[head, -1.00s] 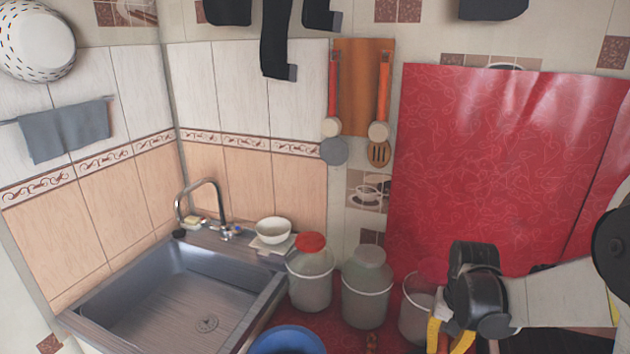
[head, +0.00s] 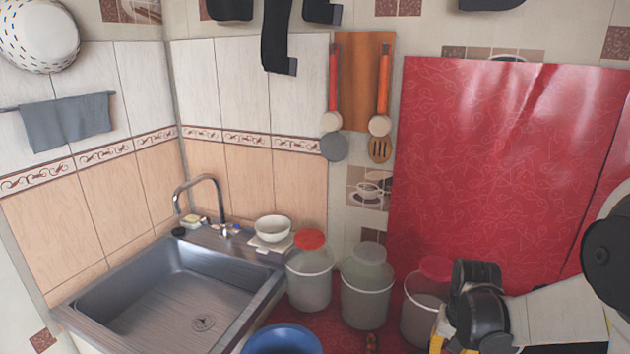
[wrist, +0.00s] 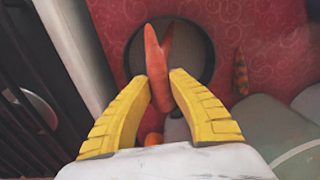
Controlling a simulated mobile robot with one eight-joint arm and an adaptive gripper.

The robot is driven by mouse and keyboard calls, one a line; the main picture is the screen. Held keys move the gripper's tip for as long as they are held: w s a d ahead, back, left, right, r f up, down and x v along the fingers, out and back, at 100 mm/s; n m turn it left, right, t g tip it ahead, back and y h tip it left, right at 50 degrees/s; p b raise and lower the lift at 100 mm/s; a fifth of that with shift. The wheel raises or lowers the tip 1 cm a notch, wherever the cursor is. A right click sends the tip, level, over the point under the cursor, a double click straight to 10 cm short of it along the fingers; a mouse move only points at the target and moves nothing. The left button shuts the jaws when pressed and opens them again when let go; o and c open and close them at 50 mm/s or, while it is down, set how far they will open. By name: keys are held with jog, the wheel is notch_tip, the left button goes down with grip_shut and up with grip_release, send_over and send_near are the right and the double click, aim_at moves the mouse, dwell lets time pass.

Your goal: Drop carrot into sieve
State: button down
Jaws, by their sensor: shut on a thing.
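My gripper (wrist: 162,88) has yellow fingers and is shut on an orange carrot (wrist: 158,72). The carrot's far end looks forked. Beyond the carrot in the wrist view is a round, dark vessel with a grey rim (wrist: 212,58), which looks like the sieve. The carrot overlaps it in the picture; I cannot tell the height between them. In the head view my gripper (head: 450,338) is at the bottom right, its fingertips cut off by the frame edge. The held carrot and the sieve cannot be made out there.
Another orange, carrot-like piece (wrist: 240,72) lies on the red oilcloth right of the sieve. A small orange thing (wrist: 152,139) shows between the finger bases. Several lidded buckets (head: 366,295) stand along the wall, with a blue bowl (head: 283,341) in front. The sink (head: 180,300) is at left.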

jog(key=c, duration=1.2)
grip_release()
jog(key=shift+c, duration=0.2)
jog(key=shift+r, duration=0.15)
notch_tip(320, 180, up, 12)
jog(key=s+a+r+n+t, duration=0.4)
jog(key=s+a+t, duration=0.3)
jog(key=s, duration=0.5)
jog(key=a, duration=0.2)
jog(key=shift+a+n, duration=0.3)
jog(key=shift+a, duration=0.05)
